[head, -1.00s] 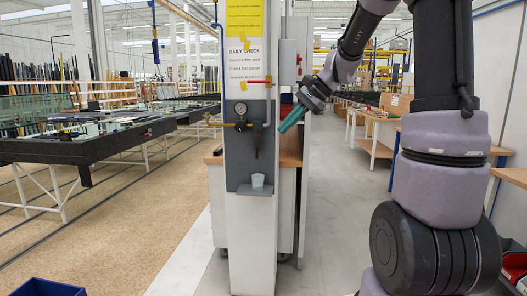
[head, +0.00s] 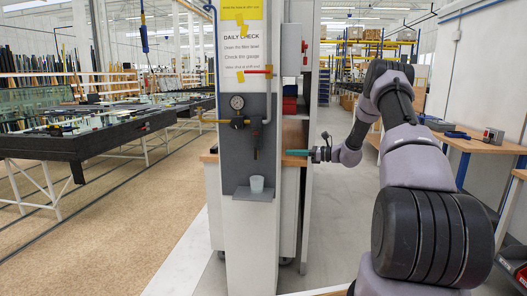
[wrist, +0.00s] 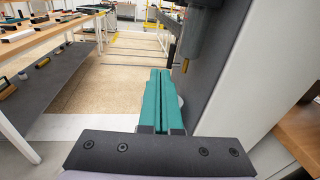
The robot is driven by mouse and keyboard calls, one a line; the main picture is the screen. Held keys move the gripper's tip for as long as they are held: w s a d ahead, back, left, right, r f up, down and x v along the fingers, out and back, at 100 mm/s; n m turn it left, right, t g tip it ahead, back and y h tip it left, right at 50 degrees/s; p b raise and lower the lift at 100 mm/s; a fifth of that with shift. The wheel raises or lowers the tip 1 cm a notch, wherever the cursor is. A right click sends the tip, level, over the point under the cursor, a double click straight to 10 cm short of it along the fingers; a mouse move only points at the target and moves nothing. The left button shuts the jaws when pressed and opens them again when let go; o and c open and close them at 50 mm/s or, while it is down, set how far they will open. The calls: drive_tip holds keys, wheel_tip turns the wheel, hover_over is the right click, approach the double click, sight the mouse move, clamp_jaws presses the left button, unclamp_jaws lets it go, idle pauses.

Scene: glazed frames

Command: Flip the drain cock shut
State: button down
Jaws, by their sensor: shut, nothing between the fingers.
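The filter bowl (head: 256,135) hangs under the gauge unit on the grey panel of a white post. The drain cock (head: 255,155) is a small reddish piece at its bottom end. In the wrist view the dark bowl (wrist: 195,38) is at upper right, with the small orange cock (wrist: 185,66) below it; its exact lever angle is too small to tell. My gripper (head: 288,152) has teal fingers, shut and empty, pointing left at about the cock's height, to the right of it. In the wrist view the fingers (wrist: 160,72) point just left of the cock, apparently apart from it.
A white cup (head: 257,184) stands on a grey shelf (head: 250,195) below the bowl. A pressure gauge (head: 237,102), a red-handled valve (head: 258,72) and a brass valve (head: 208,120) are above and left. A wooden-topped bench (head: 294,160) is behind the post. The aisle at left is clear.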

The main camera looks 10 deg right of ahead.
sight(257, 151)
drive_tip(key=shift+w+d+f+m+t, duration=0.5)
drive_tip(key=shift+w+d+f, duration=0.25)
drive_tip(key=shift+w+f, duration=0.15)
drive_tip(key=shift+w, duration=0.1)
drive_tip(key=x, duration=1.4)
drive_tip(key=shift+r, duration=0.1)
